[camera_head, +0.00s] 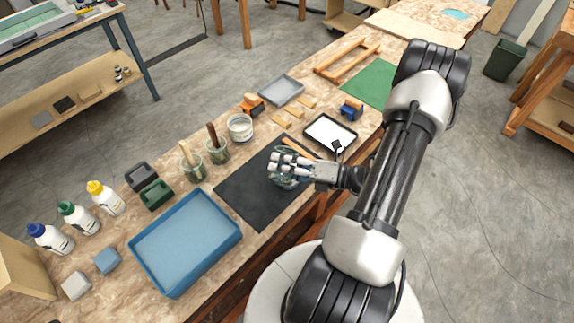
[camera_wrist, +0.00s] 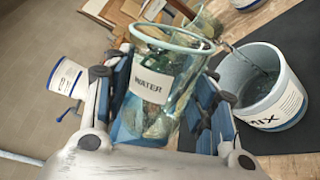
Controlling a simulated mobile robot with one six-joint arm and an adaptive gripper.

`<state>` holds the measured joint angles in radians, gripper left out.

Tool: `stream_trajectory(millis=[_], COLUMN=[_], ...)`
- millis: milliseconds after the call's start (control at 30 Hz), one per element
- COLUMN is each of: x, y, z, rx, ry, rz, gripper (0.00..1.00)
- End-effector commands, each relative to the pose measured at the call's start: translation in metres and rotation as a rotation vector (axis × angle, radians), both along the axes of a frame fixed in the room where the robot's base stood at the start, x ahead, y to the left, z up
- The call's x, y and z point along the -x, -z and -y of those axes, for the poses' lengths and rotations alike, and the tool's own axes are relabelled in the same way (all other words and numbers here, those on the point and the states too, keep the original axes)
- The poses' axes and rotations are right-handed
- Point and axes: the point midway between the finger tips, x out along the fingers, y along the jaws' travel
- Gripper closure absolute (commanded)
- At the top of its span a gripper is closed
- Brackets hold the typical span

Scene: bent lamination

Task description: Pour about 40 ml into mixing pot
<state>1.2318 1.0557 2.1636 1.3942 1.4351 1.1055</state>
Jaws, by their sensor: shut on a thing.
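My gripper (camera_wrist: 160,98) is shut on a clear glass jar (camera_wrist: 168,72) labelled WATER. The jar is tilted, its rim towards the mixing pot. The mixing pot (camera_wrist: 291,104), pale with a MIX label, stands on the black mat (camera_wrist: 304,45) at the right of the wrist view. In the head view my gripper (camera_head: 284,167) is over the mat (camera_head: 238,190), and the pot is not clearly visible.
A blue tray (camera_head: 186,240) lies left of the mat. Brush jars (camera_head: 217,150) and a white tub (camera_head: 240,127) stand behind it. A black-rimmed white tray (camera_head: 330,133) lies behind my gripper. Several capped bottles (camera_head: 105,198) stand at the left.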

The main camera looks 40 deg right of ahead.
Motion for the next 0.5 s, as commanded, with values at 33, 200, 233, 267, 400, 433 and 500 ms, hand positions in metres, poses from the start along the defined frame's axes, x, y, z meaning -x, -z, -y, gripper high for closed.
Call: stream_trajectory(millis=[33, 200, 233, 267, 400, 433, 500], x=[0.0004, 0.0046, 0.0041, 0.0052, 0.0073, 0.007, 0.0087], y=[0.0, 0.0005, 0.0006, 0.0007, 0.001, 0.0012, 0.0013], z=[-0.0004, -0.0037, -0.0035, -0.0043, -0.0073, -0.0069, -0.0089], rx=[-0.004, -0.016, -0.017, -0.019, -0.028, -0.028, -0.033], ry=[-0.001, 0.0, -0.001, 0.0, 0.0, 0.0, 0.0], rz=[-0.002, -0.009, -0.01, -0.011, -0.017, -0.017, -0.02], gripper=[0.81, 0.81, 0.81, 0.81, 0.81, 0.81, 0.81])
